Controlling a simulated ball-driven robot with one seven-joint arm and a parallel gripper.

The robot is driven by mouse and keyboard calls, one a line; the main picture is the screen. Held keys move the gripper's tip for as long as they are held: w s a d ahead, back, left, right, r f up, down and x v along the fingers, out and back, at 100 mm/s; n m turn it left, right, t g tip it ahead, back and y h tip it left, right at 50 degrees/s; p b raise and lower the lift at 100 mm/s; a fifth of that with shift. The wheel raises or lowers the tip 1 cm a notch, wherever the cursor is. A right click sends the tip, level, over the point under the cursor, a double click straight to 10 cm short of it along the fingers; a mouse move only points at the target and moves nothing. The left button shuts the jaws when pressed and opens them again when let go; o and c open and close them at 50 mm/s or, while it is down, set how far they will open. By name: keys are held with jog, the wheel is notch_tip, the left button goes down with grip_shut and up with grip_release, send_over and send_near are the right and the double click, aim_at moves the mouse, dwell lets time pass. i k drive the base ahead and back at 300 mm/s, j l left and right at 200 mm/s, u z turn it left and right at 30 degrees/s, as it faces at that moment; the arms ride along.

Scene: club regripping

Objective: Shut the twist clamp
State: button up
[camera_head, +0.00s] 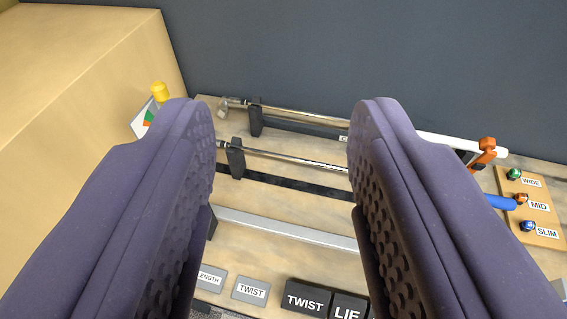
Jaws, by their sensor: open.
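My gripper (282,125) is open and empty, its two purple padded fingers wide apart in the foreground. An orange clamp-like part (484,152) stands at the right end of the bench, beyond the right finger. I cannot tell whether it is the twist clamp, or whether it is open or shut. A grey plate marked TWIST (251,290) and a black block marked TWIST (306,299) are at the near edge, low between the fingers. Two metal club shafts, the far one (300,115) and the near one (290,157), lie across the bench. The fingers hide parts of both.
Black stands (236,158) are at the shafts' left. A pale metal bar (285,228) crosses in front. A wooden board (531,205) with knobs marked WIDE, MID and SLIM is at right. A large wooden box (85,90) rises at left; a dark wall (370,50) is behind.

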aim_at(487, 144)
jog(key=l+u, duration=0.25)
jog(key=l, duration=0.25)
jog(key=l+u, duration=0.25)
jog(key=l, duration=0.3)
jog(key=i+l, duration=0.65)
jog(key=l+u, duration=0.05)
